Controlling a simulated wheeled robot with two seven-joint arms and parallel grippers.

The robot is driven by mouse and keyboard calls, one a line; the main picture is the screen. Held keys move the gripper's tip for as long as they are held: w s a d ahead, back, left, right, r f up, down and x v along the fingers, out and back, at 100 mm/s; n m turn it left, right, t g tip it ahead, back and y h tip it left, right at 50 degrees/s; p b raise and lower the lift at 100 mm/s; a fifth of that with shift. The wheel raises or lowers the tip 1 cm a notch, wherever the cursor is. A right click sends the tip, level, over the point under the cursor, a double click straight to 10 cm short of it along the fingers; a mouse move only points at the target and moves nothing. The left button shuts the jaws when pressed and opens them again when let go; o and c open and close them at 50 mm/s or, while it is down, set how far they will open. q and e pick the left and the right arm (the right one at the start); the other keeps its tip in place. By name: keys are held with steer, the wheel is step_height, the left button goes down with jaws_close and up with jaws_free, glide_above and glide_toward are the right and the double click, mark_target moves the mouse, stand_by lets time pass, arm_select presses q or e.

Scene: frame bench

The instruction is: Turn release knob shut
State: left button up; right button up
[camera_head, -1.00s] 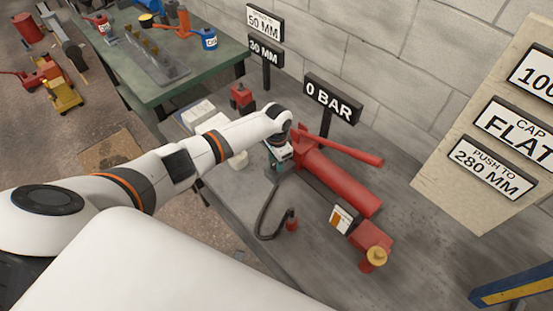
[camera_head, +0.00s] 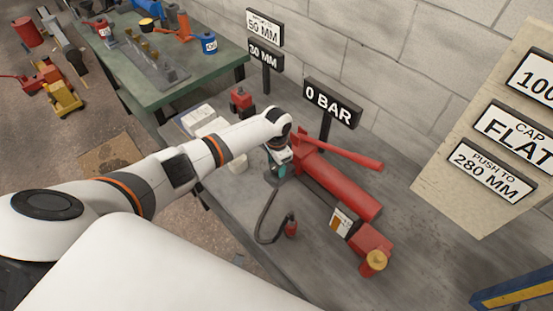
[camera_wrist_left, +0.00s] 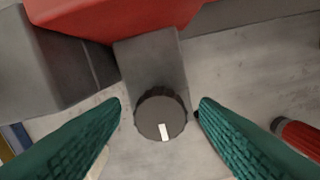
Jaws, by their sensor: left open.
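The release knob (camera_wrist_left: 161,116) is a dark round knob with a ridged rim and a white mark, seen in the left wrist view. The mark points toward the bottom of that picture. The knob sits on a grey block (camera_wrist_left: 150,62) at the end of the red hand pump (camera_head: 340,184). My left gripper (camera_wrist_left: 160,108) is open, with one green ridged finger on each side of the knob and a gap showing on both sides. My right gripper is not in view.
A black hose (camera_head: 264,222) with a red end (camera_head: 291,228) lies on the grey bench. A sign reading 0 BAR (camera_head: 332,103) stands behind the pump. The red pump handle (camera_head: 340,152) slopes above the pump body. A small red part (camera_head: 241,99) stands farther back.

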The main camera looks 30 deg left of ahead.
arm_select(q)
step_height(320, 180, up, 12)
steer(key=b, duration=0.1)
stand_by(0.4)
